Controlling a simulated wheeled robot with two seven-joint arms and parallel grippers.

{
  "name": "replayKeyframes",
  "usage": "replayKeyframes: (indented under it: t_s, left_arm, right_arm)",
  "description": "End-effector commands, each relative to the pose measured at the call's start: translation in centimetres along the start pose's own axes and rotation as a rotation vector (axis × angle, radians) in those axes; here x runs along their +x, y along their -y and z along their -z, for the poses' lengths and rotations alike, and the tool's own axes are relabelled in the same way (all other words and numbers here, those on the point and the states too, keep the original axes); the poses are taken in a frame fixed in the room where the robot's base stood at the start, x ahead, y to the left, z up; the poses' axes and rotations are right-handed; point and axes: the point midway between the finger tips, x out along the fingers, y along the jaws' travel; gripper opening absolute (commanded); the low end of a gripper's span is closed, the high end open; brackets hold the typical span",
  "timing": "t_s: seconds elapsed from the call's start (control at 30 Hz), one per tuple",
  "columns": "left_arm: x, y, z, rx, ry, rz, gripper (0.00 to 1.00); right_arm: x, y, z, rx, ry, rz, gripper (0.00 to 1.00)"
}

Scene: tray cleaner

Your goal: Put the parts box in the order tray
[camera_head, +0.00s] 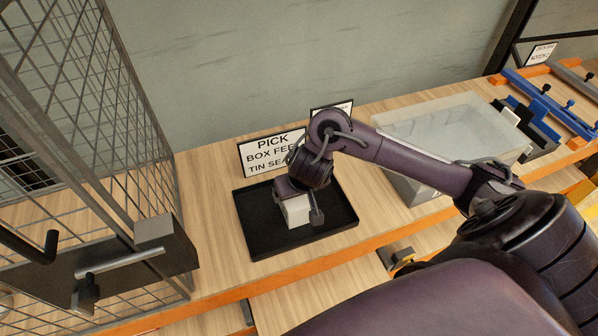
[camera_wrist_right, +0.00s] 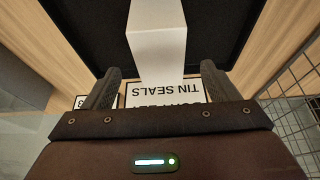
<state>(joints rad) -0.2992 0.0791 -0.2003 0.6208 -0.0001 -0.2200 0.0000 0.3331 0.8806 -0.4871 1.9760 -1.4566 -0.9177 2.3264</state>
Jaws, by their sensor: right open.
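The parts box is a small white box (camera_head: 296,210) standing in the black order tray (camera_head: 259,240) on the wooden bench. My right gripper (camera_head: 303,205) is over the tray, with its fingers around the upper part of the box. In the right wrist view the white box (camera_wrist_right: 158,40) lies between the two dark fingers of my right gripper (camera_wrist_right: 160,85), with a gap on each side, so the jaws are open. The tray floor (camera_wrist_right: 90,30) shows black around the box. My left gripper is not seen.
A sign reading PICK, BOX, TIN SEALS (camera_head: 268,152) stands behind the tray. A wire mesh cage (camera_head: 95,120) is at the left. A translucent bin (camera_head: 440,125) stands right of the tray, with blue fixtures (camera_head: 550,105) beyond. Bare bench lies between cage and tray.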

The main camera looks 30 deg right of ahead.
Motion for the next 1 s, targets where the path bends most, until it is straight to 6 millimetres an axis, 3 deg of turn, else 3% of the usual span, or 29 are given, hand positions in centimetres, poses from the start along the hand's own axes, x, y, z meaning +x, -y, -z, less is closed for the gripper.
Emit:
replayKeyframes:
  t_s: [0.03, 0.23, 1.0]
  left_arm:
    - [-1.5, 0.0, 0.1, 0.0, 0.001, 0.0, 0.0]
    - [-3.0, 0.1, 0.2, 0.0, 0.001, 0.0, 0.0]
    - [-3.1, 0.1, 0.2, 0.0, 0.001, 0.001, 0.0]
  right_arm:
    - [-1.7, -0.1, 0.3, -0.003, -0.001, -0.003, 0.81]
    - [-3.7, -0.1, 0.2, -0.002, 0.0, -0.002, 0.81]
    - [-4.0, 0.0, 0.0, 0.0, 0.002, -0.001, 0.81]
